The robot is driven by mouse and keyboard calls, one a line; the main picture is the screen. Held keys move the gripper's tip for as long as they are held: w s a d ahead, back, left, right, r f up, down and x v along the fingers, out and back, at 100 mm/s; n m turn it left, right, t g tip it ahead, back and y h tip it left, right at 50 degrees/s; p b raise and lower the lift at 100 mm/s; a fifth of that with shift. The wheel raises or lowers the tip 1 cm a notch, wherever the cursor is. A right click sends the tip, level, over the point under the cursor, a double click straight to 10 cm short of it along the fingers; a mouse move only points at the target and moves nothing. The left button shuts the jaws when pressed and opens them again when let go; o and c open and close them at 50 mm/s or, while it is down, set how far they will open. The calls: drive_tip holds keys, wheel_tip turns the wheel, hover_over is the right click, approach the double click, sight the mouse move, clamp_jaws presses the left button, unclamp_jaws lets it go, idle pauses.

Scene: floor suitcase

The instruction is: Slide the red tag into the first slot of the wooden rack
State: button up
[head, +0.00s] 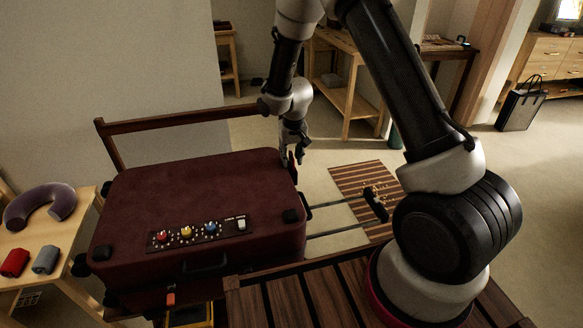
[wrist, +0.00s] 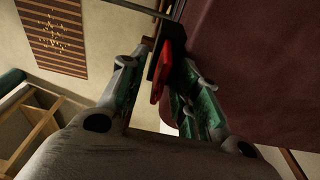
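My gripper (head: 293,152) hangs fingers-down at the suitcase's back right corner. In the wrist view its two fingers (wrist: 165,68) converge at the tips around a flat red piece, seemingly the red tag (wrist: 163,78). The red piece lies against the right finger, with a dark strip beside it toward the left fingertip. I cannot tell whether both fingers press on it. A small orange-red piece (head: 170,299) also shows low on the suitcase's front in the head view. I cannot make out a wooden rack with slots for certain.
A maroon suitcase (head: 200,190) lies flat, with a knob panel (head: 200,231) on top and a wooden rail (head: 185,121) behind. Two bars (head: 335,232) stick out at its right, over a striped mat (head: 350,182). A side table (head: 55,235) holds a neck pillow (head: 40,204).

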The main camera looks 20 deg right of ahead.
clamp_jaws()
drive_tip(key=shift+r, duration=0.15)
